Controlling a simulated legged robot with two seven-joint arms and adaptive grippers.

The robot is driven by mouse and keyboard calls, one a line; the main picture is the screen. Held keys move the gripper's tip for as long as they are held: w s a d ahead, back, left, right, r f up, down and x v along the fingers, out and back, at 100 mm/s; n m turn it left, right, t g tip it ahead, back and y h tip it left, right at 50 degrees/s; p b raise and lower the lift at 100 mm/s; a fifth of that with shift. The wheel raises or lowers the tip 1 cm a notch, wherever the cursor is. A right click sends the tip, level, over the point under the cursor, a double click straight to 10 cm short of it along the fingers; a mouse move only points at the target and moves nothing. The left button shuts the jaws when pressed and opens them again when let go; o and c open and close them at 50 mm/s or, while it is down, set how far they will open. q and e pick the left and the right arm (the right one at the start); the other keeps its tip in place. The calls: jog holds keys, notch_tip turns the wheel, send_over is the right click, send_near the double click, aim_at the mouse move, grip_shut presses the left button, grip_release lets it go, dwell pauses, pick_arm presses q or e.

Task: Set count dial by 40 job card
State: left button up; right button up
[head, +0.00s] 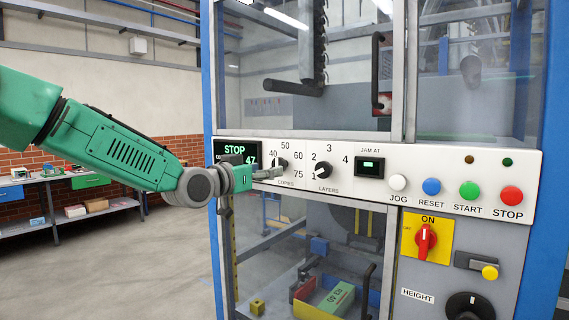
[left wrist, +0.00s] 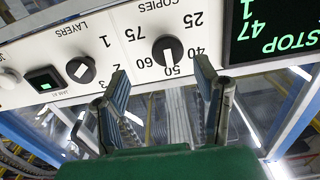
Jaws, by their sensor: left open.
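The copies dial (head: 280,163) is a dark round knob on the white control panel, partly hidden by my left gripper (head: 265,174) in the head view. In the left wrist view, upside down, the copies dial (left wrist: 168,50) shows whole, its white mark pointing about at 50, beside 40. My left gripper (left wrist: 162,82) is open and empty there, its fingers spread to either side near the dial; contact cannot be told. A green item (head: 338,299) with upside-down lettering that seems to include 40 lies inside the machine. My right gripper is not in view.
The layers dial (head: 323,170) is close right of the copies dial. A display (head: 237,151) reads STOP and 47. Jog, reset, start and stop (head: 511,195) buttons and a red-yellow switch (head: 426,239) are farther right. A shelf bench (head: 70,190) stands at left.

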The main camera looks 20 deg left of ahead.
aim_at(273, 165)
pick_arm(q)
jog(key=w+p, duration=0.1)
jog(key=w, duration=0.4)
jog(key=shift+w+a+r+p, duration=0.1)
jog(key=shift+w+a+p, duration=0.05)
jog(key=shift+w+p, duration=0.2)
jog(key=shift+w+d, duration=0.4)
jog(key=shift+d, duration=0.25)
jog(key=shift+w+d, duration=0.35)
jog(key=shift+d, duration=0.25)
jog(key=shift+w+d, duration=0.15)
jog(key=shift+d, duration=0.05)
jog(key=shift+c, duration=0.8)
jog(key=c, duration=0.7)
jog(key=shift+a+f, duration=0.25)
jog(key=shift+a, duration=0.1)
jog(key=shift+c, duration=1.2)
jog(key=shift+a, duration=0.25)
jog(key=shift+c, duration=0.2)
jog(key=shift+s+a, duration=0.15)
jog(key=shift+s, duration=0.05)
jog(key=shift+c, duration=0.3)
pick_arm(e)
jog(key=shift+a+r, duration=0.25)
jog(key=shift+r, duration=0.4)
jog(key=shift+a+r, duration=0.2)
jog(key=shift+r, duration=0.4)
